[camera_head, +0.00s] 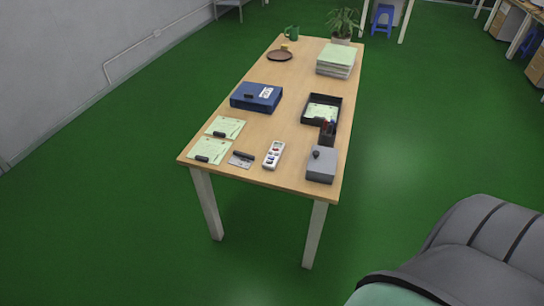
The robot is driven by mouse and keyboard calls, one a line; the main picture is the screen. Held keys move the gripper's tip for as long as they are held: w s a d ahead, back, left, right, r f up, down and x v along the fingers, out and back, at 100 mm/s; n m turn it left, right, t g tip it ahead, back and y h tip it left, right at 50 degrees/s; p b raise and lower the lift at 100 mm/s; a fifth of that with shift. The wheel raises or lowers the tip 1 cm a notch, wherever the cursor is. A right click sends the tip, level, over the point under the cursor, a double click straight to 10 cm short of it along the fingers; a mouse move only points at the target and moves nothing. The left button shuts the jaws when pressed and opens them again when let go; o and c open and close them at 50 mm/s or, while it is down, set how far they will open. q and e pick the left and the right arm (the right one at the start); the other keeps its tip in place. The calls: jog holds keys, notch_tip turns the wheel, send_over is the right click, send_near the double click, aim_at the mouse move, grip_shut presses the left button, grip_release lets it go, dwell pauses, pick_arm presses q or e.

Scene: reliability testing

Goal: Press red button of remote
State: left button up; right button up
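A white remote (274,154) lies on the near part of a long wooden table (225,165), close to its front edge. It has several coloured buttons on top; a small red spot shows near its far end, though the detail is too small to be sure. Nothing covers the remote. Neither my left nor my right gripper is in view.
Left of the remote lie a stapler-like item (242,158) and papers on clipboards (210,150). Right of it stand a grey box (321,165) and a black tray (336,103). A blue binder (257,98) lies behind.

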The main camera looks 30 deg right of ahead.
jog(key=shift+w, duration=0.1)
jog(key=shift+c, duration=0.4)
jog(key=c, duration=1.4)
grip_shut()
jog(key=shift+a, duration=0.1)
jog(key=shift+d, duration=0.2)
